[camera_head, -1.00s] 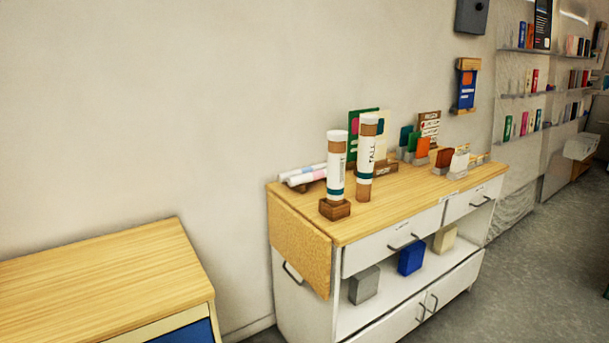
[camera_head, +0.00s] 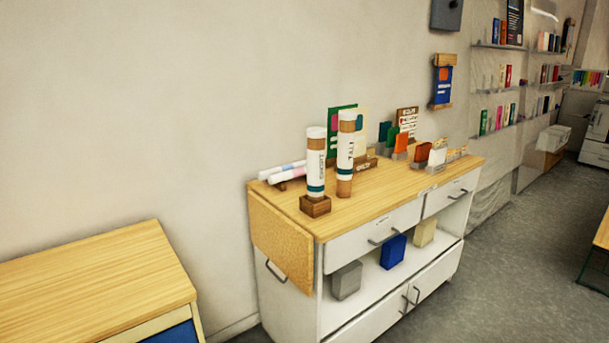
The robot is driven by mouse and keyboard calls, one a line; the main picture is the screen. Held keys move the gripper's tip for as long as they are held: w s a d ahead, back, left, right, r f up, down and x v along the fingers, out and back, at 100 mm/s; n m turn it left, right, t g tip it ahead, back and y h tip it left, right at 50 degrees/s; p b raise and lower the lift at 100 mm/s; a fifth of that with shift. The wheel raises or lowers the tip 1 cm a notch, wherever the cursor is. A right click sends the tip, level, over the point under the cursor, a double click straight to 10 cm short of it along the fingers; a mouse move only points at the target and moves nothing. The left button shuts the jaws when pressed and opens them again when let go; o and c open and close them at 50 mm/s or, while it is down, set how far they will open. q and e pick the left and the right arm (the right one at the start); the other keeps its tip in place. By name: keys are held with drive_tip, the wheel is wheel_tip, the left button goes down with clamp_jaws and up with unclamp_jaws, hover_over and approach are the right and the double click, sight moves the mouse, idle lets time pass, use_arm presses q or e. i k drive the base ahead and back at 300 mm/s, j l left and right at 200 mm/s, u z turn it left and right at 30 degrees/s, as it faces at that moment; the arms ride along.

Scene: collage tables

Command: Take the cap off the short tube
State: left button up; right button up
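Two upright cardboard tubes with white caps stand on the wooden top of a white cabinet (camera_head: 385,208). The shorter-looking tube (camera_head: 315,168) has a white label with a teal band and sits in a small wooden block (camera_head: 315,206); its white cap (camera_head: 316,132) is on top. The taller-looking tube (camera_head: 345,160) stands just to its right and a little behind, also with its white cap (camera_head: 347,115) on. Neither of my grippers shows in the head view.
White rolled tubes (camera_head: 282,171) lie behind the short tube. Coloured cards in holders (camera_head: 400,146) stand at the back and right. A second wooden-topped table (camera_head: 95,275) is at the lower left, with a gap between. Grey floor (camera_head: 510,270) is open at right.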

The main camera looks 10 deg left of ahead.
sight(316, 147)
drive_tip(key=i+u, duration=0.15)
drive_tip(key=i, duration=0.55)
drive_tip(key=i+l+u, duration=0.15)
drive_tip(key=i, duration=0.5)
